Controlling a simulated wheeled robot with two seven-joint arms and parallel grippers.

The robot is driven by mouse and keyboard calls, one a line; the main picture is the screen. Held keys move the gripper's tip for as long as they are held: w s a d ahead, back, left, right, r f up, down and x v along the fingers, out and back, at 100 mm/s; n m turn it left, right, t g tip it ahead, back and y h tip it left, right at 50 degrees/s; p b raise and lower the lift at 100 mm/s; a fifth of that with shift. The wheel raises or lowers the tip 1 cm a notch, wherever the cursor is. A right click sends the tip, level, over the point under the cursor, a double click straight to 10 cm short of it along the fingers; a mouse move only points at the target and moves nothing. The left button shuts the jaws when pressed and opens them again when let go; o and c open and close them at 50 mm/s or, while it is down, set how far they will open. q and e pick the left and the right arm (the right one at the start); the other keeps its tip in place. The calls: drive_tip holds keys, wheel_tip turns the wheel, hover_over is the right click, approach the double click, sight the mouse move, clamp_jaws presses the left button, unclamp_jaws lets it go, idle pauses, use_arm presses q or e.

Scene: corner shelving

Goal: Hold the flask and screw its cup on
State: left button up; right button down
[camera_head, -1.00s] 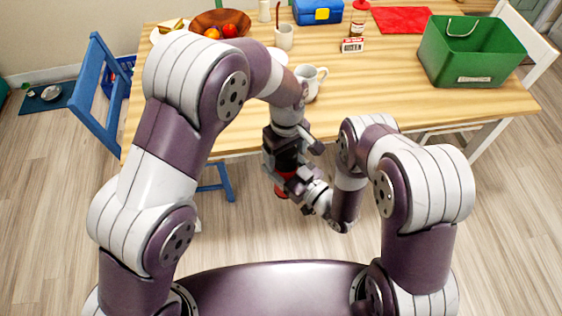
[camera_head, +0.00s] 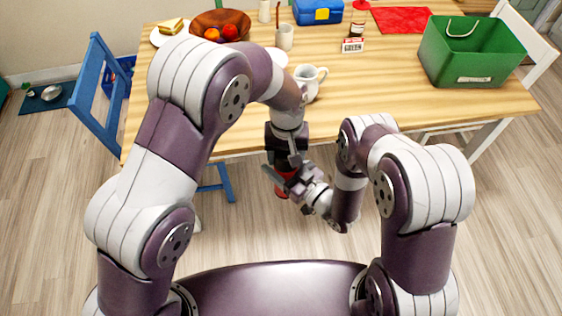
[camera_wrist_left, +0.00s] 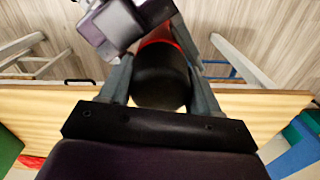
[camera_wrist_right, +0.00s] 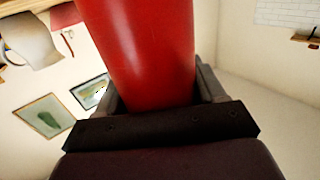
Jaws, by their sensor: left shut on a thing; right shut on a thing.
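The red flask (camera_head: 283,188) is in front of the table's near edge, in the air, largely hidden by my grippers in the head view. My right gripper (camera_head: 300,183) is shut on its red body, which fills the upper middle of the right wrist view (camera_wrist_right: 145,50). The dark cup (camera_wrist_left: 160,78) is at the end of the flask in the left wrist view, with the red body just beyond it. My left gripper (camera_wrist_left: 160,85) has its fingers on both sides of the cup and is shut on it. I cannot tell how far the cup is threaded.
The wooden table (camera_head: 400,90) lies just beyond my grippers. A white mug (camera_head: 307,83) stands near its front edge. A green crate (camera_head: 470,50) is at the right, and a fruit bowl (camera_head: 222,22) at the back left. A blue chair (camera_head: 95,95) stands at the left.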

use_arm(q)
drive_tip(key=o, duration=1.2)
drive_tip(key=shift+r, duration=2.25)
drive_tip(key=shift+c, duration=0.6)
drive_tip(key=shift+w+r+n, duration=0.1)
drive_tip(key=shift+r+n, duration=0.35)
drive_tip(key=shift+n, duration=0.15)
wheel_tip(320, 180, up, 3)
drive_tip(key=n, duration=0.5)
drive_tip(key=shift+f, duration=0.2)
